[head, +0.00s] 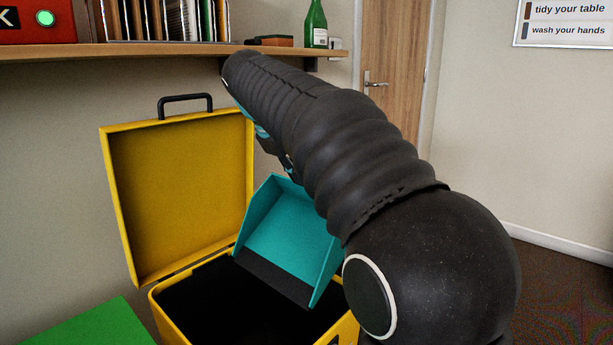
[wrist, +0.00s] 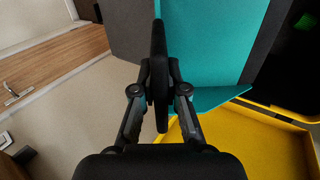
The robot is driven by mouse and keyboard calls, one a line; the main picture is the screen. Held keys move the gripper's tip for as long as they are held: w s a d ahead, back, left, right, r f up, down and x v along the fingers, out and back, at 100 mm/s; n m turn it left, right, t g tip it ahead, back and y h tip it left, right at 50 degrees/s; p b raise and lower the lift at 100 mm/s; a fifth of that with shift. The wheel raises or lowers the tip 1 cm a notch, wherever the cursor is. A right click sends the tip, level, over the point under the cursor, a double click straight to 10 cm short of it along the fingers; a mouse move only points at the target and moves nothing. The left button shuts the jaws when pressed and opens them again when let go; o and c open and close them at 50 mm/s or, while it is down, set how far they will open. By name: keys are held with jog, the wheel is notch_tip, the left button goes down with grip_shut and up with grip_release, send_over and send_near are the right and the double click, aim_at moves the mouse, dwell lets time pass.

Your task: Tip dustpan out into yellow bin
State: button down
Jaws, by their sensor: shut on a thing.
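The teal dustpan (head: 285,235) hangs steeply tilted over the mouth of the yellow bin (head: 167,313), its dark lip lowest. No debris shows on the visible part of its pan. The bin's hinged lid (head: 180,195) stands open behind, and the inside is too dark to read. In the wrist view the dustpan (wrist: 212,45) lies just beyond my gripper (wrist: 159,80), with the yellow lid (wrist: 250,145) at lower right. My gripper is shut on the dustpan; its handle is mostly hidden. In the head view my dark arm covers most of the gripper.
A wooden shelf (head: 120,50) with books and a green bottle (head: 315,25) runs behind, above the lid and close to my arm. A green surface (head: 85,328) stands left of the bin. A door (head: 392,75) and open floor lie to the right.

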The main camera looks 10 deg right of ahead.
jog(key=s+a+r+t+h+b, duration=0.1)
jog(key=s+a+h+b, duration=0.1)
jog(key=a, duration=0.3)
jog(key=shift+s+r+t+b, duration=0.3)
jog(key=shift+s, duration=0.4)
jog(key=shift+h, duration=0.3)
dwell(0.4)
jog(key=shift+p, duration=0.85)
dwell(0.6)
jog(key=shift+s, duration=0.1)
